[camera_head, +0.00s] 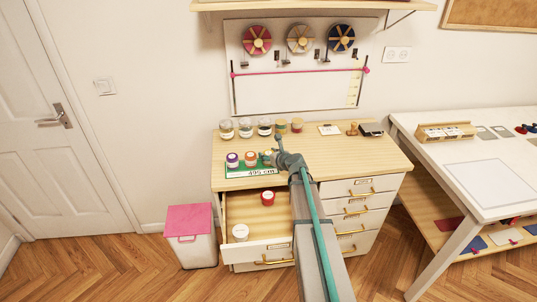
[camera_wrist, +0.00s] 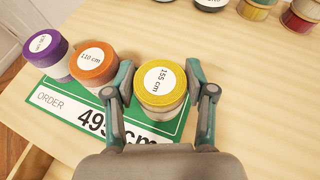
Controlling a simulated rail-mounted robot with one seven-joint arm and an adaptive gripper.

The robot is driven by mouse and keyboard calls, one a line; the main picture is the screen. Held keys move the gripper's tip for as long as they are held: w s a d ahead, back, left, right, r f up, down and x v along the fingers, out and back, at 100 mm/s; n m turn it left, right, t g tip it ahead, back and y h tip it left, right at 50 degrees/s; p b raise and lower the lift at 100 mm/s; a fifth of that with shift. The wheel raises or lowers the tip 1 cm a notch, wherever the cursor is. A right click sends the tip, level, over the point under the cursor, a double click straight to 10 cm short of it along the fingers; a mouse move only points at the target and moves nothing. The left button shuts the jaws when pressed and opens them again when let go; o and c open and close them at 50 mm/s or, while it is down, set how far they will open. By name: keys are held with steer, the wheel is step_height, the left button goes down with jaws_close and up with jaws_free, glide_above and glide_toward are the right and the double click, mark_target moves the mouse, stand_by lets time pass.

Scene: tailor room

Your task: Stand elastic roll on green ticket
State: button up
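The green ticket (camera_wrist: 62,112), marked ORDER and 495 cm, lies on the wooden dresser top; it also shows in the head view (camera_head: 232,174). A purple roll (camera_wrist: 45,47) and an orange roll labelled 110 cm (camera_wrist: 94,63) stand on its far left part. A yellow elastic roll labelled 155 cm (camera_wrist: 161,82) stands upright at the ticket's right end. My gripper (camera_wrist: 161,76) has its fingers on either side of the yellow roll, open, with narrow gaps visible. The roll's base is partly hidden. In the head view my gripper (camera_head: 275,150) hides part of this roll.
Several jars and rolls (camera_head: 246,127) stand along the dresser's back. The open top drawer (camera_head: 258,213) holds a red roll (camera_head: 267,198) and a white-topped one (camera_head: 240,232). A pink-lidded bin (camera_head: 188,220) stands left.

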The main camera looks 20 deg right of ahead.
steer(key=shift+r, duration=0.1)
steer(key=shift+s+r, duration=0.1)
steer(key=shift+s, duration=0.05)
steer(key=b+v, duration=0.2)
steer(key=v, duration=0.9)
steer(key=shift+s+b, duration=0.3)
steer(key=shift+s, duration=0.05)
steer(key=shift+r, duration=0.1)
